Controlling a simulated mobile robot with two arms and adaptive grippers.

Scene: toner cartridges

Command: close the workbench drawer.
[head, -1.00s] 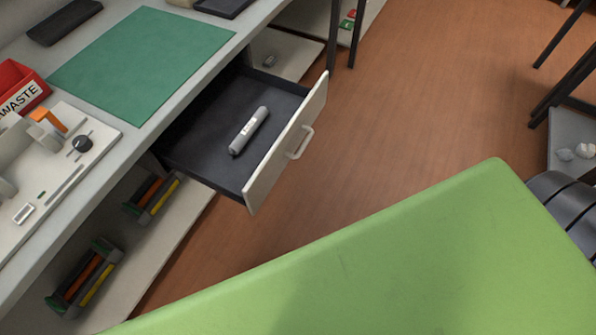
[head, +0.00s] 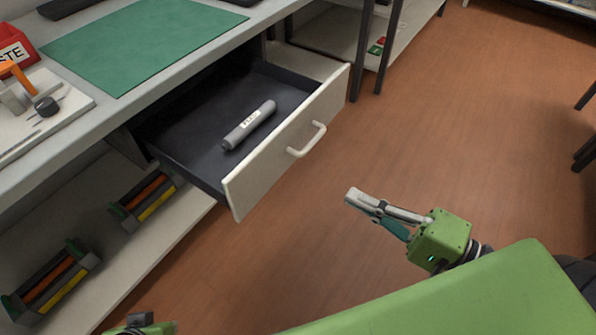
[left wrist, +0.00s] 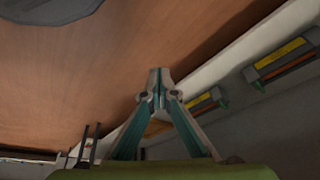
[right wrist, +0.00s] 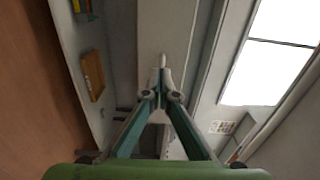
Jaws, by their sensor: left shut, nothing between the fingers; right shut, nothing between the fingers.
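The workbench drawer (head: 283,150) is pulled out under the bench top in the head view, with a pale front and a bar handle (head: 307,140). A grey cylinder with a white label (head: 249,125) lies inside it. My right gripper (head: 352,197) is shut and empty, in front of the drawer and to the right of its handle, apart from it. Its closed fingers also show in the right wrist view (right wrist: 162,75). My left gripper is shut and empty in the left wrist view (left wrist: 158,80). Only a bit of green at the head view's bottom edge may belong to that arm.
Toner cartridges (head: 143,202) sit on the lower shelf (head: 130,255). Dark table legs (head: 362,50) stand behind the drawer.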

